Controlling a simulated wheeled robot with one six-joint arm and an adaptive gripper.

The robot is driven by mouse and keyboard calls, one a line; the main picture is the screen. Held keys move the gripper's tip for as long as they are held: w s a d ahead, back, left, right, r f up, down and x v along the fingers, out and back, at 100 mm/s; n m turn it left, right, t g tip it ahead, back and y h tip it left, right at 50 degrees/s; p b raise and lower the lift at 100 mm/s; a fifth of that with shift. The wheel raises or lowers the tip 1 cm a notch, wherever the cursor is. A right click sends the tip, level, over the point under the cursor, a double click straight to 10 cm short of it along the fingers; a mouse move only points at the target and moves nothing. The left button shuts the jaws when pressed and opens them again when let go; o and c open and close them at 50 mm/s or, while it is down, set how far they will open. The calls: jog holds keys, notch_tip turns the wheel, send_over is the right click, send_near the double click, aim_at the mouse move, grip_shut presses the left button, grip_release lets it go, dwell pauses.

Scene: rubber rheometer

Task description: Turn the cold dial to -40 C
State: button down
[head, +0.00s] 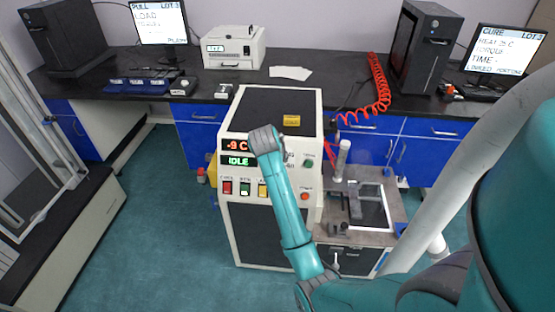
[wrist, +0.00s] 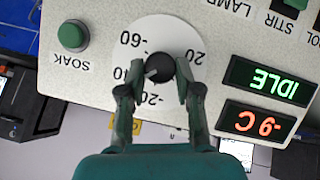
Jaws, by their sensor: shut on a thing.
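The cold dial's black knob (wrist: 158,67) sits on a white round scale (wrist: 142,32) in the wrist view, where the lettering is upside down. Marks near -60, -20 and 20 show, and the -40 mark is partly covered. A pale pointer line on the knob points to the lower left, roughly between the -40 and -20 marks. My gripper (wrist: 157,78) has one finger on each side of the knob and is shut on it. The red display (head: 237,146) reads -9 C. In the head view my arm hides the dial and the gripper.
A green IDLE display (head: 238,160) and red (head: 227,187), green (head: 245,189) and yellow (head: 262,190) switches are on the same panel. A green SOAK button (wrist: 72,37) is beside the dial. A bench (head: 340,196) with a frame stands right of the cabinet.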

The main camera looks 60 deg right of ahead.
jog(key=shift+s+f+m+t+y, duration=0.15)
jog(key=shift+m+t+y, duration=0.15)
jog(key=shift+m+t, duration=0.35)
jog(key=shift+m, duration=0.35)
jog(key=c, duration=0.8)
grip_release()
jog(key=v, duration=1.2)
